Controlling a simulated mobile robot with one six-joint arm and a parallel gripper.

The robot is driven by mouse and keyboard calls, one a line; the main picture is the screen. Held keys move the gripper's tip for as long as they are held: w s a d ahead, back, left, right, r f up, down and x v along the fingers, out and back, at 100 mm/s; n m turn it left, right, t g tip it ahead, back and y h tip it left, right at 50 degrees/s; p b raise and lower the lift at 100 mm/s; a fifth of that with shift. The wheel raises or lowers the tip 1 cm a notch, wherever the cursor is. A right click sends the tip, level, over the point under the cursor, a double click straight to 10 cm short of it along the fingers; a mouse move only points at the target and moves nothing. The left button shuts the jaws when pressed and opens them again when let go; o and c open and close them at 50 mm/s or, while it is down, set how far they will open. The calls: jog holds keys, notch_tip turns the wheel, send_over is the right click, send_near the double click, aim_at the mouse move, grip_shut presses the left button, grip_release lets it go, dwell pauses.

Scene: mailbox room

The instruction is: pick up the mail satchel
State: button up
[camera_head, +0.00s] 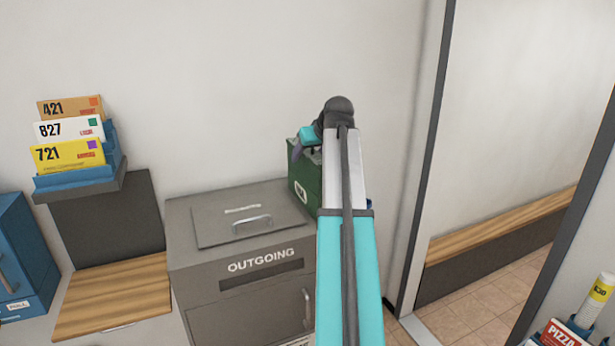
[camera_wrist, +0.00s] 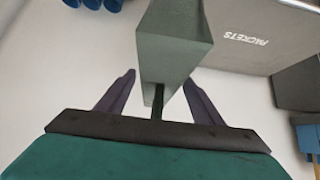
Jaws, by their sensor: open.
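The mail satchel is most likely the dark green, box-like thing (camera_head: 303,180) with a white emblem, at the right back of the outgoing bin. My arm hides its right part. In the wrist view the green satchel (camera_wrist: 172,45) fills the upper middle, with a thin dark green strip below it. My gripper (camera_wrist: 159,78) is open. Its two dark fingers stand on either side of the strip and the satchel's lower end, with gaps visible on both sides. In the head view my gripper (camera_head: 297,150) is at the satchel's top, partly hidden by my wrist.
The grey outgoing bin (camera_head: 215,290) stands left of my arm; its lid is marked PACKETS (camera_wrist: 280,30) in the wrist view. A blue rack (camera_head: 75,183) holds several envelopes on the left. A doorway with a wooden bench (camera_head: 500,235) is on the right.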

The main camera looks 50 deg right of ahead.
jog(key=p+x, duration=0.1)
jog(key=x, duration=0.2)
jog(key=shift+w+d+f, duration=0.1)
jog(key=shift+d, duration=0.05)
dwell(0.5)
grip_shut()
